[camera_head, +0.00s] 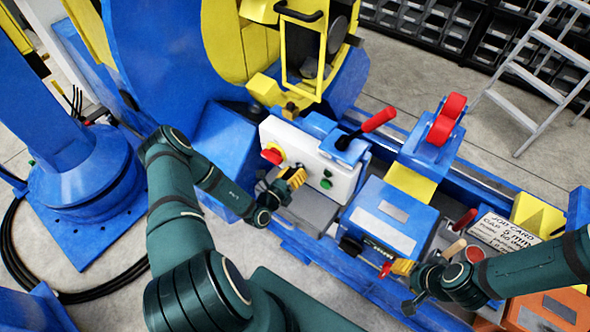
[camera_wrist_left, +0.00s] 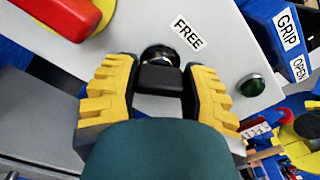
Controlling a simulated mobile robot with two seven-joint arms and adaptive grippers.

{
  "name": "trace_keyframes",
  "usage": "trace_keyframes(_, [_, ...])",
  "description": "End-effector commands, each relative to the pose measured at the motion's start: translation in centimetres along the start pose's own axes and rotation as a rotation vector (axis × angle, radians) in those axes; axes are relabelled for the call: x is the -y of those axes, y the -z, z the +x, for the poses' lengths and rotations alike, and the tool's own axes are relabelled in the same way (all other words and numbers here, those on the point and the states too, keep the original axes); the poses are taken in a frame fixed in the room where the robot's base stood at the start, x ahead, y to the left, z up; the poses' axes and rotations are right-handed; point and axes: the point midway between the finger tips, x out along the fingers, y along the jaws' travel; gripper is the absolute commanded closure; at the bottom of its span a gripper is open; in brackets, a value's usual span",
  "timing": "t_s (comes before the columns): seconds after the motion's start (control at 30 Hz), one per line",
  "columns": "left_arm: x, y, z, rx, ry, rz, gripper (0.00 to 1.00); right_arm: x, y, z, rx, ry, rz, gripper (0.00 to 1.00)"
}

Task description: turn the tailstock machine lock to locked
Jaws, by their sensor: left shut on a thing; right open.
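The white control panel (camera_head: 287,145) stands low in the middle of the head view. A black rotary knob (camera_wrist_left: 160,72) on this panel sits between my left gripper's yellow fingers in the left wrist view. A FREE label (camera_wrist_left: 187,33) is just above it; other markings around the knob are hidden. My left gripper (camera_head: 295,178) reaches the panel face and is shut on the knob; it also shows in the left wrist view (camera_wrist_left: 160,85). In the head view the gripper covers the knob. My right gripper (camera_head: 403,267) is open, beside the blue box, apart from the panel.
A red mushroom button (camera_head: 271,156) and a green button (camera_wrist_left: 251,86) are on the panel. A red-handled lever (camera_head: 378,120) rises behind it. A blue box (camera_head: 390,215) and a job card (camera_head: 503,232) lie to the right. The blue positioner frame (camera_head: 170,40) stands at the back left.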

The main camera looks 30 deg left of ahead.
Motion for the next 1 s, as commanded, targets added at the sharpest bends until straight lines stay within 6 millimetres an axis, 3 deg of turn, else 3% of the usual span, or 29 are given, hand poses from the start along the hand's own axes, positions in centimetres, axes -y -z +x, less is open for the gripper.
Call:
trace_keyframes(0.5, [0.1,-0.1,0.0,0.001,0.001,0.435,0.91,0.8,0.2,-2.4,0.001,0.004,0.001,0.53])
trace_keyframes(1.0, [0.0,0.0,0.0,0.000,0.001,0.597,0.91,1.0,0.3,-3.0,0.001,0.006,0.001,0.53])
